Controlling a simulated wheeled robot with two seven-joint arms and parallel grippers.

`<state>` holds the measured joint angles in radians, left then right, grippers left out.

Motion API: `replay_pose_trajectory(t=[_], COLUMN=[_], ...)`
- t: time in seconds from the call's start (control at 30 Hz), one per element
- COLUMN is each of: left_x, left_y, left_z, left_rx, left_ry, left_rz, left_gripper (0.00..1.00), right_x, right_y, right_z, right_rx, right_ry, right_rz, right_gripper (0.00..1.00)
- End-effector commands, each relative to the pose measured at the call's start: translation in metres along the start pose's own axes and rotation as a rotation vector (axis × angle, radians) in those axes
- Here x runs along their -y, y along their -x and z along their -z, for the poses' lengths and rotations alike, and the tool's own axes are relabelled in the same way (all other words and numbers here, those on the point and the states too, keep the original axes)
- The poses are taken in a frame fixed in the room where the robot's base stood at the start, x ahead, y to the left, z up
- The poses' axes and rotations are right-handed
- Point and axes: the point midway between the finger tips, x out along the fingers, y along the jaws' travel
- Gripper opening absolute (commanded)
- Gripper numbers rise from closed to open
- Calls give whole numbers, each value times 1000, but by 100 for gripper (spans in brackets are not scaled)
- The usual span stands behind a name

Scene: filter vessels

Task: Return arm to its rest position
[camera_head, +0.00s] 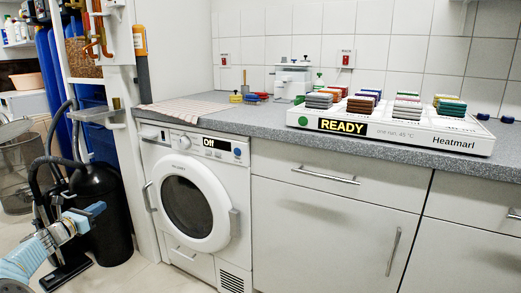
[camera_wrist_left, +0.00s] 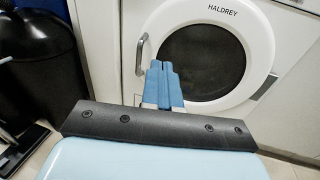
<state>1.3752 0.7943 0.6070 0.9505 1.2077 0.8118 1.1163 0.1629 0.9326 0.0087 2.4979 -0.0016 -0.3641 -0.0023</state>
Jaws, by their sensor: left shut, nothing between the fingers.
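My left gripper (camera_head: 84,219) is at the lower left of the head view, in front of the black round vessel and left of the washing machine (camera_head: 197,200). In the left wrist view, the blue fingers of my left gripper (camera_wrist_left: 162,68) are together with nothing between them. They point toward the round door of the machine, marked HALDREY, and appear apart from it. My right gripper is not in either view.
A black vessel (camera_head: 101,212) stands left of the machine. A grey counter (camera_head: 213,112) carries a white heating unit (camera_head: 388,130) reading READY, with several coloured stacks. Cabinets with handles fill the right. Some pale floor is clear.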

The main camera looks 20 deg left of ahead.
Motion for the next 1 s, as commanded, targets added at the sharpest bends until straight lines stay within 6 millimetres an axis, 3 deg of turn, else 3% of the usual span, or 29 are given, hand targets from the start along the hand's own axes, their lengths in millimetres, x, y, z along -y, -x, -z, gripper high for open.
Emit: replay_pose_trajectory(t=[0.37,0.57,0.67,0.8,0.9,1.0], left_x=[55,118,165,262,338,413], left_y=[-38,-66,-78,-86,-74,-47], left_z=[54,106,141,204,249,289], left_rx=[-130,-252,-332,-462,-536,-573], left_ry=[-64,-152,-227,-411,-589,-799], left_rz=[86,190,276,466,639,838], left_gripper=[0,0,0,0,0,0], right_x=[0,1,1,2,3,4], right_y=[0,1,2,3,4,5], right_z=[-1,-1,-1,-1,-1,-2], right_rx=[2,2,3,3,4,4], right_ry=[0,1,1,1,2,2], right_rz=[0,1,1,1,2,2], right_gripper=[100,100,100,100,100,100])
